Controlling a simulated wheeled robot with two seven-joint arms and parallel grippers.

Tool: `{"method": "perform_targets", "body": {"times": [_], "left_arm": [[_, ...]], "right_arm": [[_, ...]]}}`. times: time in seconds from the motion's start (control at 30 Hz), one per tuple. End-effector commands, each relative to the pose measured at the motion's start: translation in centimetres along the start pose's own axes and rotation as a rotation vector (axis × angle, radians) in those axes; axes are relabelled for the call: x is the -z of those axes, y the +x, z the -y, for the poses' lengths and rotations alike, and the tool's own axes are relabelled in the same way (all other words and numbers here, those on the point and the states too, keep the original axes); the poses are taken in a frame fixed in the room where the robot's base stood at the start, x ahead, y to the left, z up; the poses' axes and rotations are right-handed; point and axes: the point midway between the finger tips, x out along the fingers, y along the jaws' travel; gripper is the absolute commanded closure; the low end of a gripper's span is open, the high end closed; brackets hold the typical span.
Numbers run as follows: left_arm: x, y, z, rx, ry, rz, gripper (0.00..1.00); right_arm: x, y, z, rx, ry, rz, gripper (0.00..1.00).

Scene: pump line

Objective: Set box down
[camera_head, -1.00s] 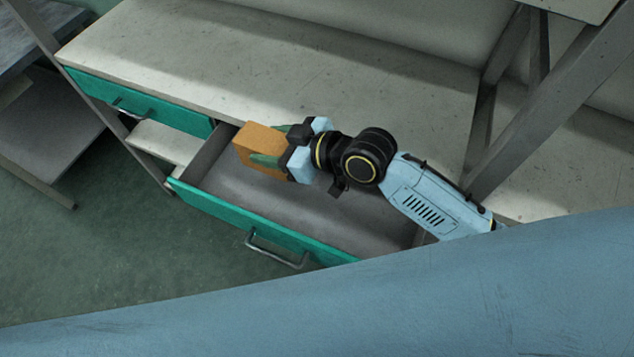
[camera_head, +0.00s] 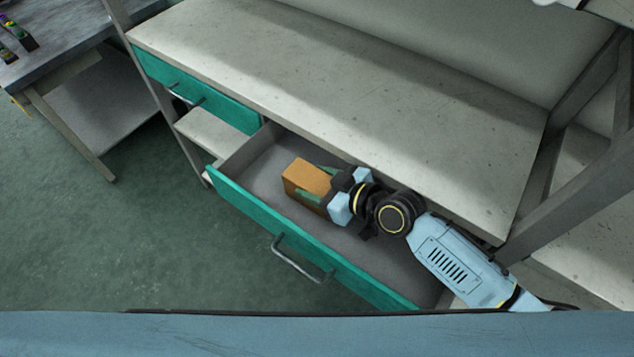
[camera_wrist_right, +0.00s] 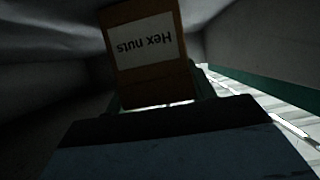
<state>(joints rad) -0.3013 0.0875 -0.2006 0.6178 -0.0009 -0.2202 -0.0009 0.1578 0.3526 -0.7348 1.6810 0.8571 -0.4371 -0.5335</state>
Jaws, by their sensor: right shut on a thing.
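An orange-brown box (camera_head: 305,178) is between the green fingers of my right gripper (camera_head: 318,184), which is shut on it. The box is within the open drawer (camera_head: 247,205), toward its left part; I cannot tell from the head view whether it touches the drawer floor. In the right wrist view the box (camera_wrist_right: 150,80) carries a white label reading "Hex nuts", seen upside down. The dark drawer walls show around it. My left gripper is not in view.
The grey bench top (camera_head: 350,85) overhangs the back of the open drawer. A shut teal drawer (camera_head: 195,90) sits at the left under the bench. The drawer's metal handle (camera_head: 300,262) sticks out in front. A second table (camera_head: 60,50) stands far left.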

Motion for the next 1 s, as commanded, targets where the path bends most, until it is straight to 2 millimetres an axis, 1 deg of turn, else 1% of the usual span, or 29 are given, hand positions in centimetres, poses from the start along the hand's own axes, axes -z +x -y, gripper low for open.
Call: {"method": "perform_targets", "body": {"times": [0.07, 0.2, 0.23, 0.37, 0.63, 0.73, 0.87, 1.0], "left_arm": [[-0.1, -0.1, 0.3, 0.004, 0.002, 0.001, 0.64], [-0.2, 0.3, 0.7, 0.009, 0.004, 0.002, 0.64], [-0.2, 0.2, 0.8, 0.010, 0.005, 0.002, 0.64], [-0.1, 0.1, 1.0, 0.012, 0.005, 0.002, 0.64], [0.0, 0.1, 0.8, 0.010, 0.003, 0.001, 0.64], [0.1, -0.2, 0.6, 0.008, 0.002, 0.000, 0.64], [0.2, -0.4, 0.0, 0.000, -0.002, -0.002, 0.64], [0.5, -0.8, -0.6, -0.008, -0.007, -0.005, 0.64]], "right_arm": [[0.2, 0.0, 0.0, 0.000, -0.001, -0.002, 0.74], [-0.1, 0.1, 0.0, 0.000, -0.001, -0.002, 0.74], [-0.1, 0.1, 0.0, 0.000, 0.000, 0.000, 0.42], [-0.1, 0.1, 0.0, 0.000, 0.000, 0.000, 0.25], [-0.1, 0.0, 0.0, 0.000, 0.000, 0.000, 0.24], [0.2, -0.1, 0.0, 0.000, 0.000, 0.000, 0.24], [0.0, -2.0, -0.1, -0.001, -0.002, 0.003, 0.24], [0.0, -5.1, -0.1, -0.001, -0.003, 0.004, 0.24]]}}
